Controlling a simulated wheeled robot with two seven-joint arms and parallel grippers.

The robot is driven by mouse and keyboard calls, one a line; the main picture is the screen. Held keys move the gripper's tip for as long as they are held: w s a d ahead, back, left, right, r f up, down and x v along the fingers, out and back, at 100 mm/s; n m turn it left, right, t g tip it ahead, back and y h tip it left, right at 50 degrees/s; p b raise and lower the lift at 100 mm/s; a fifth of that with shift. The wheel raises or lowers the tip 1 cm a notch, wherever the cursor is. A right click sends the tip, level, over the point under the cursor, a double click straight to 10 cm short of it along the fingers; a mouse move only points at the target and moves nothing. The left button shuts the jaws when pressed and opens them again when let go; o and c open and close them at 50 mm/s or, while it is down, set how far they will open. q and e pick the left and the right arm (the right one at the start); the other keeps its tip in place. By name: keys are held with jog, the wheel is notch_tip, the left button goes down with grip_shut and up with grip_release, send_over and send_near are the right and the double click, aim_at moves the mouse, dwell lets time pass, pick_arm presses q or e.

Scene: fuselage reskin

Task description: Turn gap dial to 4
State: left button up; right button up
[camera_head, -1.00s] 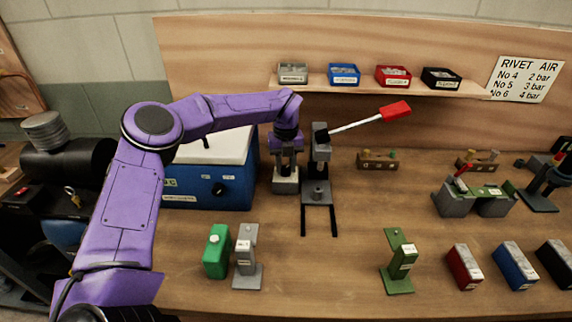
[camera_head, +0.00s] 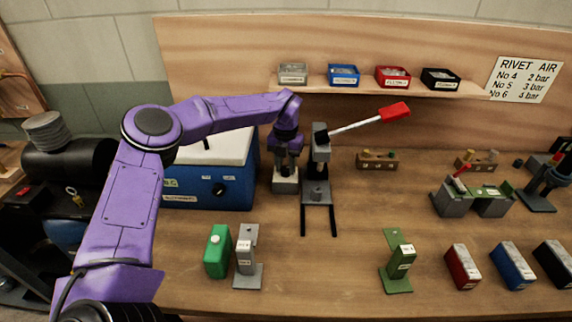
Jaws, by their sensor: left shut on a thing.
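My left gripper (camera_head: 287,163) points down onto the top of a small grey block (camera_head: 286,183) just left of the lever press. It is shut on a small part at the block's top, which appears to be the gap dial. The fingers hide the dial, and its numbers cannot be read. The lever press (camera_head: 319,165) is dark grey, with a red-handled lever (camera_head: 394,112) raised to the right and two dark rails in front. My right gripper is not in view.
A blue box with a white lid (camera_head: 230,185) stands close left of the gripper. A shelf (camera_head: 420,90) with several small bins runs behind. Green (camera_head: 217,252) and grey (camera_head: 247,258) items stand at the front. The bench between them and the green stand (camera_head: 398,262) is clear.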

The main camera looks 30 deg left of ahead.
aim_at(286, 168)
pick_arm(q)
jog(key=o, duration=1)
jog(key=shift+o, duration=0.2)
jog(key=shift+r, duration=0.45)
notch_tip(286, 168, up, 10)
jog(key=b, duration=0.2)
jog(key=shift+f, duration=0.15)
